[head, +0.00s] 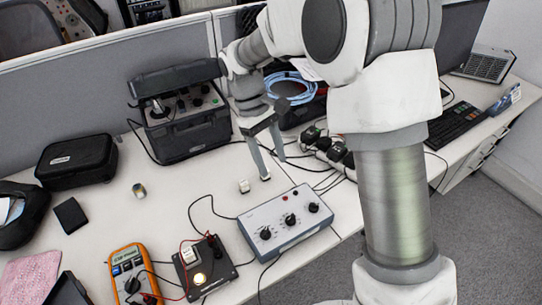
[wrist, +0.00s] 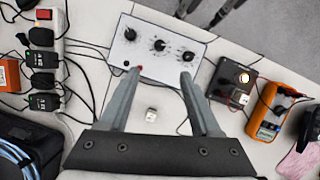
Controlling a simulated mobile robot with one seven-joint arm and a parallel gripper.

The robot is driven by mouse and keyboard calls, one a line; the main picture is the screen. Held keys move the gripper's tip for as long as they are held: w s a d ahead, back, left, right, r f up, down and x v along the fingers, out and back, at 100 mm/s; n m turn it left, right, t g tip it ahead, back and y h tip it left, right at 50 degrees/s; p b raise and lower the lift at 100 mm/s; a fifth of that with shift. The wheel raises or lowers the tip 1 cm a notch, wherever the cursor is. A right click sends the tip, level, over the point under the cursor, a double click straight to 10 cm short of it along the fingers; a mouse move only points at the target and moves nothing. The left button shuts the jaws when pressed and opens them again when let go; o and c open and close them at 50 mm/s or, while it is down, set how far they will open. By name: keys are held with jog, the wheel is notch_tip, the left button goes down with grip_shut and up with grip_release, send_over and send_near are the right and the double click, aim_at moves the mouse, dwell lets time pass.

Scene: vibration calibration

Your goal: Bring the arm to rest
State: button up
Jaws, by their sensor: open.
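My gripper (head: 273,170) hangs from my arm over the white desk, with its fingers pointing down. Its two fingers stand apart in the wrist view (wrist: 160,80), open with nothing held between them. A small white cube-shaped sensor (head: 244,186) sits on the desk just left of the fingers. In the wrist view the small white sensor (wrist: 151,115) appears between the fingers, below and apart from them. A grey control box with black knobs (head: 286,224) stands on the desk in front of the gripper. My arm hides part of the desk's right side.
A black open case (head: 181,118) stands behind left. A small black box with a lit yellow lamp (head: 202,268) and an orange multimeter (head: 133,276) lie at the front. A power strip with plugs (wrist: 44,75) and loose cables lie beside the control box. A grey partition (head: 100,85) stands behind.

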dwell(0.4)
jog(key=s+d+r+m+t+y+p, duration=0.1)
jog(key=s+d+r+m+t, duration=0.15)
jog(key=d+r, duration=0.35)
jog(key=s+d+r+m+t+y+p, duration=0.15)
jog(key=s+d+r, duration=0.25)
jog(key=r, duration=0.4)
jog(key=s+d+r+m+t+p, duration=0.1)
jog(key=s+d+r+m+t, duration=0.1)
jog(key=s, duration=0.3)
jog(key=s+d+r+m+t, duration=0.2)
jog(key=s+d+m, duration=0.1)
jog(key=s, duration=0.3)
jog(key=shift+d+r+m+y+p, duration=0.35)
jog(key=shift+d+m+y, duration=0.1)
jog(key=shift+d, duration=0.3)
